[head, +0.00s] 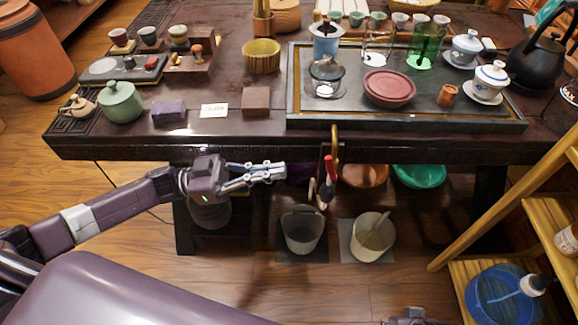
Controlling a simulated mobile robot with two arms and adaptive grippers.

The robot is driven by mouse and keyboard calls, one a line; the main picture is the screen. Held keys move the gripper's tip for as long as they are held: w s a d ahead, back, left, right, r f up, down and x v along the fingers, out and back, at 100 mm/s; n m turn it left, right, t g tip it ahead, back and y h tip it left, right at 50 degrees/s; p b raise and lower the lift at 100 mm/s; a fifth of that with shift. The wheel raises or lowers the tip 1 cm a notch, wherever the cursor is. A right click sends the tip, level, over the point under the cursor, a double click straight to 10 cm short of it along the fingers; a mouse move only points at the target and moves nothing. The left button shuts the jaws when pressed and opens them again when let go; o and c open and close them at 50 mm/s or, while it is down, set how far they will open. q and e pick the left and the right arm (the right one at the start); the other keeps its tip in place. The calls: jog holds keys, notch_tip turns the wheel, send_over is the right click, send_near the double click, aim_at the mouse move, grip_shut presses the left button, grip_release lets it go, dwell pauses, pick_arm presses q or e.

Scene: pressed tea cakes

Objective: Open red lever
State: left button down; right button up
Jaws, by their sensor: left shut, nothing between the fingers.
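The red lever (329,169) stands nearly upright just below the front edge of the tea table, on a pale tap-like fitting (325,193). A brass-coloured curved pipe (335,142) rises beside it. My left gripper (283,171) reaches in from the left below the table edge, its fingers shut and empty. Its tips point right toward the lever, with a visible gap between them and it. A small dark part at the bottom edge (408,317) appears to be my right gripper, mostly cut off; its fingers cannot be made out.
The dark tea table (240,141) overhangs the space, with a tea tray (405,125) and teaware on top. Two pails (301,232) (371,238) stand on the floor below the lever. Orange and green basins (419,176) sit behind right. A wooden ladder shelf (505,200) stands at right.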

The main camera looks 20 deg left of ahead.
pick_arm(q)
jog(key=v, duration=0.6)
pick_arm(e)
jog(key=shift+w+d+r, duration=0.1)
jog(key=shift+d+r, duration=0.25)
jog(key=shift+r, duration=0.25)
pick_arm(q)
jog(key=shift+f, duration=0.15)
pick_arm(e)
jog(key=shift+a, duration=0.2)
